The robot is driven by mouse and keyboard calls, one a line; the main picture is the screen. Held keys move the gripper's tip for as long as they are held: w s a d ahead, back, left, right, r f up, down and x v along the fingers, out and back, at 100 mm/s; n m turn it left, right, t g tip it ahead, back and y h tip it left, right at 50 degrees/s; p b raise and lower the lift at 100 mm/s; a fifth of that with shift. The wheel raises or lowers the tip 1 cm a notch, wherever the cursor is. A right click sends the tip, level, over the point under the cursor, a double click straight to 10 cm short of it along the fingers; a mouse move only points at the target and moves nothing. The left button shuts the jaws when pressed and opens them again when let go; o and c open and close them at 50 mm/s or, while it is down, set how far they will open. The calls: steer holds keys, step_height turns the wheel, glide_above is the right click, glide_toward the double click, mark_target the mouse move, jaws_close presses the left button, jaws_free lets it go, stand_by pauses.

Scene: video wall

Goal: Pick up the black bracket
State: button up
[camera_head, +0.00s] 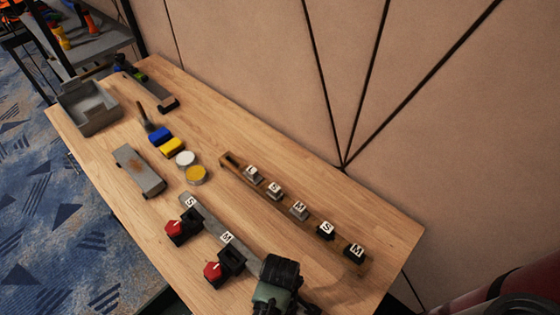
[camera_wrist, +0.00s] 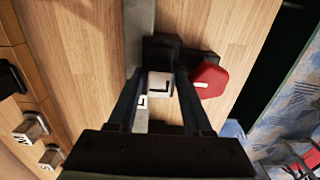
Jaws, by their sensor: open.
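In the wrist view a black bracket (camera_wrist: 162,48) with a white tile marked L (camera_wrist: 160,85) lies between the fingers of my gripper (camera_wrist: 161,74). The fingers are open, one on each side of it; I cannot tell whether they touch it. A red part (camera_wrist: 208,79) sits at its right. In the head view my gripper (camera_head: 279,272) is over the near end of the grey rail (camera_head: 208,217) and hides what is under it. Two similar black brackets with red parts, one near S (camera_head: 176,232) and one near M (camera_head: 231,261), sit along the rail.
A wooden rack (camera_head: 292,208) with several lettered grey and black pieces runs parallel to the rail. A grey tray (camera_head: 89,107), a grey block (camera_head: 139,171), blue and yellow blocks (camera_head: 165,140) and two round tins (camera_head: 190,167) stand further back. The wall borders the table's right side.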

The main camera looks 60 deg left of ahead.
jaws_close()
steer(key=shift+r, duration=0.1)
stand_by(0.3)
step_height(320, 180, up, 10)
stand_by(0.5)
stand_by(0.4)
